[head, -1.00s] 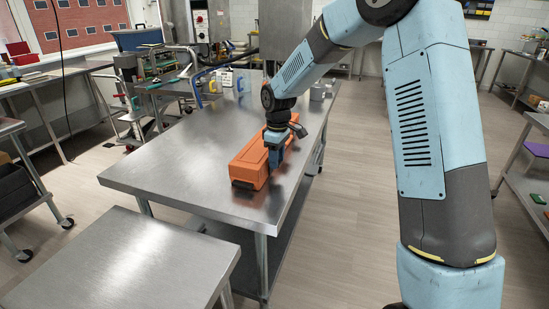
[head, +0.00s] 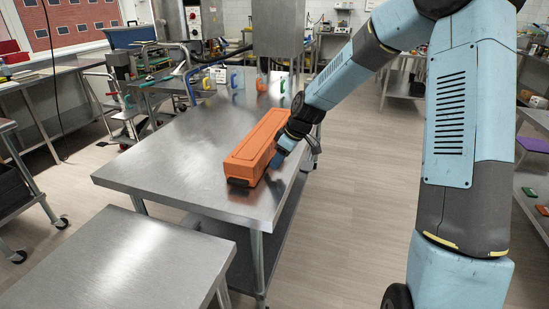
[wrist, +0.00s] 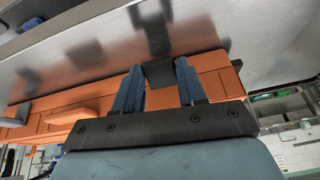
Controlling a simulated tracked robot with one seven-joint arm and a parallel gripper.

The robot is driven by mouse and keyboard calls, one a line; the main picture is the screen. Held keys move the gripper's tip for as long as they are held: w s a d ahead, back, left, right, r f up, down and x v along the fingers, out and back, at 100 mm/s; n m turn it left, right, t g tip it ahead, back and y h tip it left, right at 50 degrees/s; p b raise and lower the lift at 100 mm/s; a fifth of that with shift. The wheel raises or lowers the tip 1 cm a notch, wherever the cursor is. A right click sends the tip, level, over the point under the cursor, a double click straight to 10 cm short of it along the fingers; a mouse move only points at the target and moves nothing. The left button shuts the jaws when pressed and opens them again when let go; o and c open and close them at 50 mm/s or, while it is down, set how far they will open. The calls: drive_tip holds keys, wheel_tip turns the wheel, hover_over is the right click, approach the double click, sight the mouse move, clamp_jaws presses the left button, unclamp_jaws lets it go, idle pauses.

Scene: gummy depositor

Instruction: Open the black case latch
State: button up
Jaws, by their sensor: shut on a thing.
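An orange case (head: 255,148) lies lengthwise on the steel table, its lid looking closed. A black fitting (head: 239,182) shows at its near end. My gripper (head: 277,161) is low at the case's right side. In the wrist view, the two blue fingers of my gripper (wrist: 160,82) stand on either side of a black latch (wrist: 160,73) on the orange case (wrist: 215,72) and are shut on it. An orange handle (wrist: 82,116) and a second dark fitting (wrist: 31,111) are further left on that side. The head view hides the gripped latch behind the gripper.
The steel table (head: 165,160) has free room left of the case, and its right edge is close to my gripper. Coloured clamp-like items (head: 235,78) stand at its far end. A lower steel table (head: 120,258) is in front.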

sight(285, 176)
drive_tip(key=shift+s+d+f+t+y, duration=0.15)
drive_tip(key=shift+d+f+t+y, duration=0.2)
drive_tip(key=shift+y, duration=0.45)
drive_tip(key=shift+s+d+f+t+y, duration=0.15)
drive_tip(key=shift+d+f+y, duration=0.2)
drive_tip(key=shift+f+y, duration=0.35)
drive_tip(key=shift+s+d+f+t+y, duration=0.1)
drive_tip(key=shift+f+t+y, duration=0.1)
drive_tip(key=shift+y, duration=0.3)
drive_tip(key=shift+d+f+t+y, duration=0.1)
drive_tip(key=shift+f+y, duration=0.05)
drive_tip(key=shift+y, duration=0.35)
drive_tip(key=shift+f, duration=0.15)
drive_tip(key=o, duration=1)
drive_tip(key=shift+o, duration=0.2)
drive_tip(key=shift+d, duration=0.1)
drive_tip(key=shift+d+r, duration=0.2)
drive_tip(key=shift+r, duration=0.05)
drive_tip(key=v, duration=1.3)
drive_tip(key=shift+d+f, duration=0.2)
